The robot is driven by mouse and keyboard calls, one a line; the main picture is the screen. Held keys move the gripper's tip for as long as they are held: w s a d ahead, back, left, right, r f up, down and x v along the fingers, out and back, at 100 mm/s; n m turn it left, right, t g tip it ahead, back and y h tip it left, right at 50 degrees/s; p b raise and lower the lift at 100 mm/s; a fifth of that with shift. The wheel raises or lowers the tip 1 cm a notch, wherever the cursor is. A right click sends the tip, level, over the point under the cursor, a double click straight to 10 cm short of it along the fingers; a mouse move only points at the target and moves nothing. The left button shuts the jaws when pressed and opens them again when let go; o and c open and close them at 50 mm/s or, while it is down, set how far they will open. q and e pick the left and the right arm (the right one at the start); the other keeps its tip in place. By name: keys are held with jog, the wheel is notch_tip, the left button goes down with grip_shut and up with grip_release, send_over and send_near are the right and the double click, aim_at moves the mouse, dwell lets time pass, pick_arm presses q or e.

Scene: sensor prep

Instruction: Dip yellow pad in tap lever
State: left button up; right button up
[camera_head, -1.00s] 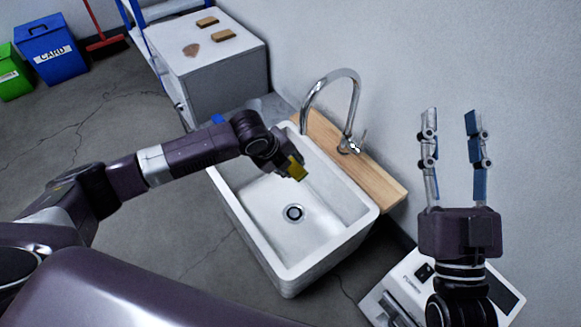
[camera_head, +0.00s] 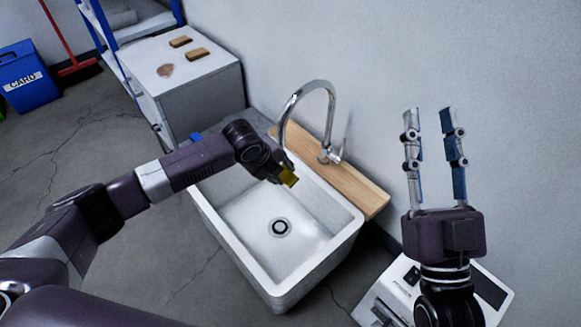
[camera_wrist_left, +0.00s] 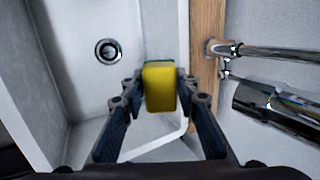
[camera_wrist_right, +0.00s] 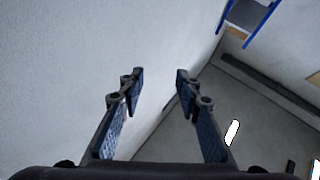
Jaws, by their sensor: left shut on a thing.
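A yellow pad (camera_head: 288,178) with a green side is held in my left gripper (camera_head: 277,171), over the white sink basin. In the left wrist view the pad (camera_wrist_left: 159,87) sits between the two fingers, with the drain beyond it to the left. The chrome tap (camera_head: 310,88) rises from the wooden board behind the sink, and its lever (camera_head: 341,152) is at the right of its base. The pad is apart from the lever, to its left and lower in the head view. My right gripper (camera_head: 431,112) is open and empty, raised in front of the wall.
The white sink (camera_head: 257,262) has an empty basin with a drain (camera_head: 280,227). The wooden board (camera_head: 366,193) runs along the wall. A grey cabinet (camera_head: 215,87) with small blocks stands behind left. A white device (camera_head: 384,290) is below my right arm.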

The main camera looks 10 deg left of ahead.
jog(key=w+a+f+g, duration=0.1)
jog(key=w+f, duration=0.2)
jog(key=f, duration=0.2)
jog(key=w+a+f+g, duration=0.1)
jog(key=w+f, duration=0.3)
jog(key=f, duration=0.2)
jog(key=w+a+f+g, duration=0.1)
jog(key=w+f, duration=0.3)
jog(key=f, duration=0.1)
jog(key=shift+w+a+f, duration=0.2)
jog(key=shift+a+f, duration=0.1)
jog(key=shift+a, duration=0.1)
jog(key=shift+c, duration=0.3)
jog(key=g, duration=0.4)
send_near(344, 143)
jog(key=shift+h, duration=0.4)
jog(key=x, duration=1)
jog(key=shift+w+a, duration=0.15)
jog(key=shift+w, duration=0.1)
jog(key=shift+c, duration=0.2)
grip_shut()
